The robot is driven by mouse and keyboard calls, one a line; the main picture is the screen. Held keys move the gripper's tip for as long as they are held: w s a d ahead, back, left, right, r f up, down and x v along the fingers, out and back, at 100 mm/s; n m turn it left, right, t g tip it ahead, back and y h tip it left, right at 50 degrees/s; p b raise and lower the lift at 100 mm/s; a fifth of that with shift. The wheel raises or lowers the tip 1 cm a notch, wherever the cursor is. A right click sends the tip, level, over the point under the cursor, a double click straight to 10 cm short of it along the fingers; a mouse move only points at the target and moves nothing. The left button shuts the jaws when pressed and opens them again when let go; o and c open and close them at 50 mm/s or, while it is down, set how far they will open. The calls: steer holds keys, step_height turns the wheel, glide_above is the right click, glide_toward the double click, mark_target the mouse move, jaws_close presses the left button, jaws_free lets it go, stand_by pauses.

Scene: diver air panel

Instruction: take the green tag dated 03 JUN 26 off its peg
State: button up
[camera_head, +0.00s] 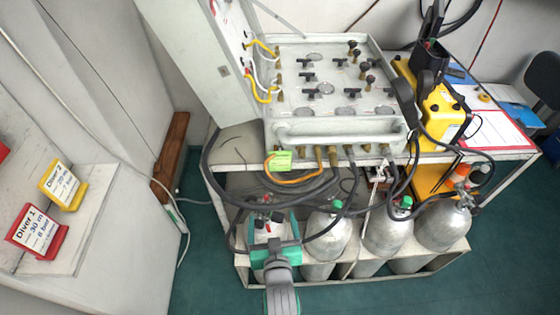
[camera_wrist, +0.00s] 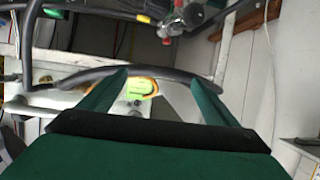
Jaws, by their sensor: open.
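A small green tag (camera_head: 281,160) hangs at the front left of the grey air panel (camera_head: 330,127), beside an orange hose. Its print is too small to read, and I cannot make out its peg. The green tag also shows in the wrist view (camera_wrist: 140,88), between and beyond my fingers, with orange-yellow beside it. My gripper (camera_head: 272,222) has teal fingers and is below the tag, in front of the cylinder rack. In the wrist view my gripper (camera_wrist: 158,98) is open, with nothing between the fingers. A dark hose crosses the wrist view near the fingertips.
Several grey cylinders (camera_head: 328,233) stand in a low white rack. Black hoses (camera_head: 300,192) loop under the panel, close to my gripper. A yellow sign (camera_head: 63,184) and a red sign (camera_head: 37,230) stand at left. A yellow device (camera_head: 442,115) sits right of the panel.

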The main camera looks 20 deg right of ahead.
steer(key=m, duration=0.1)
glide_toward(280, 161)
steer(key=shift+g+h, duration=0.3)
steer(key=shift+g, duration=0.1)
steer(key=x, duration=0.7)
steer(key=shift+w+a+r, duration=0.1)
steer(key=shift+r, duration=0.15)
steer(key=shift+w+f, duration=0.25)
steer(key=shift+w, duration=0.45)
steer(key=c, duration=0.4)
steer(key=shift+s, duration=0.1)
steer(key=c, duration=0.7)
